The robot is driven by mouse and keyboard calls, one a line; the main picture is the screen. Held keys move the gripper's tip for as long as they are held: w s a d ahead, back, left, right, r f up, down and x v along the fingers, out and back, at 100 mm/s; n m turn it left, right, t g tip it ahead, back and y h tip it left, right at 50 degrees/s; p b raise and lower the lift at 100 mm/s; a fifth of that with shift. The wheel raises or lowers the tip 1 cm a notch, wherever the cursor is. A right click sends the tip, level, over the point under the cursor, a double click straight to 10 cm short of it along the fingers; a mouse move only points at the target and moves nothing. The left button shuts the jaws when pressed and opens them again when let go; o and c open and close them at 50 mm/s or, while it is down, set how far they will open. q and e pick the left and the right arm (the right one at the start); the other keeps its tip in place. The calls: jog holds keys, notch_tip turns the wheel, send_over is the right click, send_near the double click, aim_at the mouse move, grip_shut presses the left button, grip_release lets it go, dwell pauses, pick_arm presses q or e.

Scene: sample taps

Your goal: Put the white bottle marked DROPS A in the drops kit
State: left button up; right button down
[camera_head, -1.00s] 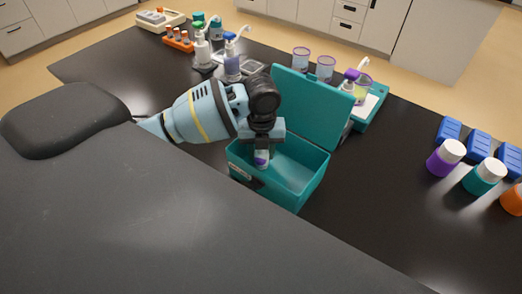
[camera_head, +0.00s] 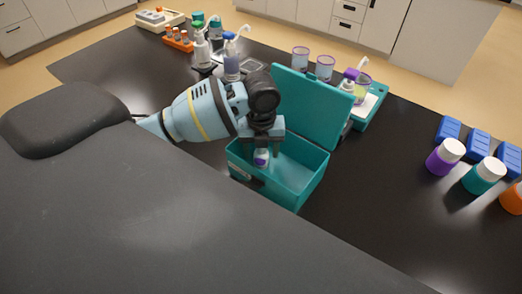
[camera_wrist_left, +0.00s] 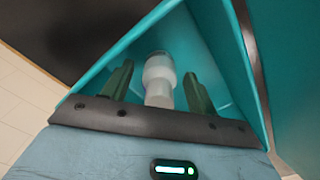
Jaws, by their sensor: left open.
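The drops kit is an open teal box (camera_head: 305,190) with its lid (camera_head: 310,108) raised at the back. A small white bottle (camera_head: 261,160) with a purple band stands in the left part of the box; its lettering cannot be read. My left gripper (camera_head: 263,147) points down into the box above the bottle. In the left wrist view the bottle (camera_wrist_left: 159,77) is between the two spread fingers, with a gap on each side. My left gripper is open. My right gripper is not in view.
Pump bottles (camera_head: 231,65) stand at the back left beside an orange tube rack (camera_head: 178,40). Beakers (camera_head: 324,68) stand behind the lid. Capped bottles, purple (camera_head: 441,160) and teal (camera_head: 480,178), stand at the right near blue blocks (camera_head: 478,144). The black table between is clear.

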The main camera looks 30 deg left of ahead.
pick_arm(q)
notch_tip(320, 180, up, 12)
jog(key=shift+f, duration=0.2)
dwell(0.6)
